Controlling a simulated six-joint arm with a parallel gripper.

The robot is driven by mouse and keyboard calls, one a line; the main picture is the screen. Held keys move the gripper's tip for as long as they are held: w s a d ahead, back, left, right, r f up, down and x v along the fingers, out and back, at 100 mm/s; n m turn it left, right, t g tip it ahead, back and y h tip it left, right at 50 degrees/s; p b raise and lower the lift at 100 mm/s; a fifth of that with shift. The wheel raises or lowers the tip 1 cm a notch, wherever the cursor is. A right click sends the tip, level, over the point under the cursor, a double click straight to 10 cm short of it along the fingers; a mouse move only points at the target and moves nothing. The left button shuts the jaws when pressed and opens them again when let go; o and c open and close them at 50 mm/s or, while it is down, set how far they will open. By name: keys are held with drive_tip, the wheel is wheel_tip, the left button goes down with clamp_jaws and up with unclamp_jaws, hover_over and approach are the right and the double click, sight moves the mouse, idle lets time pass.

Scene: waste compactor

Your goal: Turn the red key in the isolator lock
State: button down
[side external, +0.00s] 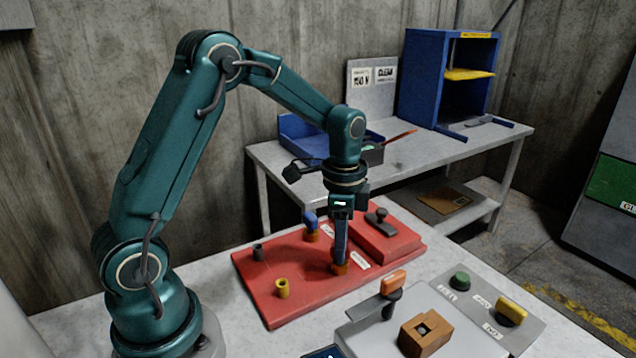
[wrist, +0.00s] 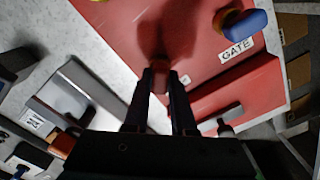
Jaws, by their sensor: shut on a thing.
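The red isolator board (side external: 290,265) lies flat on the grey table. My gripper (side external: 340,264) points straight down at the board's middle and right part. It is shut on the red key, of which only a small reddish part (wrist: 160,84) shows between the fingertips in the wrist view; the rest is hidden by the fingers. Whether the key is turned cannot be told. A blue key (side external: 310,217) stands in another lock, by a GATE label (wrist: 236,50), apart from my gripper.
A raised red block with a dark handle (side external: 380,216) sits close right of my gripper. In front are an orange-handled lever (side external: 393,282), a brown block (side external: 425,335) and a button panel (side external: 478,300).

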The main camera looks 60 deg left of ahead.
drive_tip(key=shift+m, duration=0.5)
drive_tip(key=m, duration=0.4)
drive_tip(key=shift+m, duration=0.3)
drive_tip(key=shift+m, duration=2)
drive_tip(key=shift+f, duration=0.15)
